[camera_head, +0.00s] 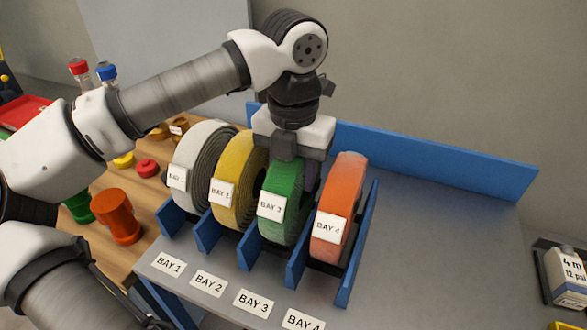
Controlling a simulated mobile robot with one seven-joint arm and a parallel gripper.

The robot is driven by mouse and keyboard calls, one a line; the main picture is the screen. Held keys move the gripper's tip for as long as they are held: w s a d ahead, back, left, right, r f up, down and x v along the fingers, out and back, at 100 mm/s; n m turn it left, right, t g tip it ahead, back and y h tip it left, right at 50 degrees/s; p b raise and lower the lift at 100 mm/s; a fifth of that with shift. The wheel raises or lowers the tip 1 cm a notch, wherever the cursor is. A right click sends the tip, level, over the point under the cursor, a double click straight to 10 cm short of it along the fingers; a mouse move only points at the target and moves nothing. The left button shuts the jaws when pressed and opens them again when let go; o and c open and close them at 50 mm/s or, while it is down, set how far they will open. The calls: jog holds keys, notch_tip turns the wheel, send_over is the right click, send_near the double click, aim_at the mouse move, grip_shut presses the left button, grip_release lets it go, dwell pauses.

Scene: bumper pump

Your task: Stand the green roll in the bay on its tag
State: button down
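The green roll (283,222) stands upright between two blue dividers, third from the left. Its white tag (271,206) reads BAY 3, and the shelf label (254,303) in front of that slot also reads BAY 3. My gripper (298,168) points down at the top of the green roll, with a dark finger at its upper left and another by its right side. The gripper hides part of the roll's top. Whether the fingers press on the roll or stand apart from it I cannot tell. The roll's lower edge is partly hidden by the dividers.
White (203,155), yellow (238,190) and orange (338,200) rolls stand upright in the neighbouring bays, close to the green one. Blue dividers (360,247) separate the bays. The grey shelf (430,250) is clear to the right. An orange cup (118,216) stands at left.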

jog(key=shift+f, duration=0.15)
jog(key=shift+f, duration=0.2)
jog(key=c, duration=0.8)
grip_release()
jog(key=shift+c, duration=0.2)
jog(key=shift+r, duration=0.15)
notch_tip(320, 180, up, 12)
jog(key=shift+r+b, duration=0.1)
jog(key=shift+b, duration=0.95)
jog(key=shift+s, duration=0.15)
